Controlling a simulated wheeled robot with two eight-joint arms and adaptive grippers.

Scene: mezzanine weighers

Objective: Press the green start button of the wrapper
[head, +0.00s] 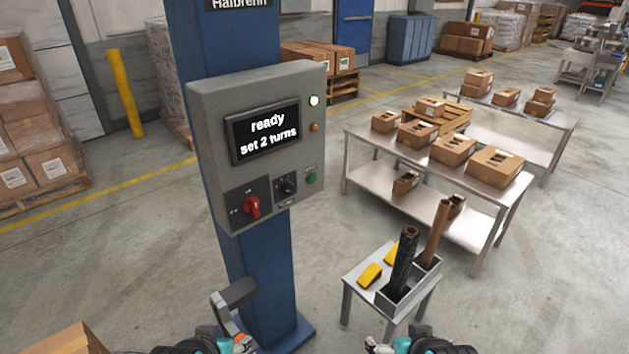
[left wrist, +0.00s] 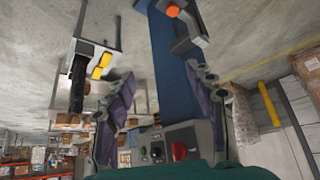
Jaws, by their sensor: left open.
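The grey control box (head: 205,105) is mounted on a blue column (head: 258,275). Its screen (head: 266,132) reads "ready, set 2 turns". The green button (head: 311,178) sits at the box's lower right, beside a black knob (head: 285,187) and a red rotary switch (head: 251,207). A green lamp (head: 314,100) glows at the upper right, above an amber one (head: 315,127). My left gripper (head: 225,342) is low and left of the column; in the left wrist view its fingers (left wrist: 160,72) are apart and empty, with the box (left wrist: 185,132) beyond. My right gripper (head: 390,344) is cut off at the bottom edge.
A grey bracket (head: 236,292) stands out from the column's lower left, close to my left gripper. A small stand (head: 352,277) with tubes and yellow blocks is right of the column. A steel table (head: 362,136) with boxes lies behind. Floor between is clear.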

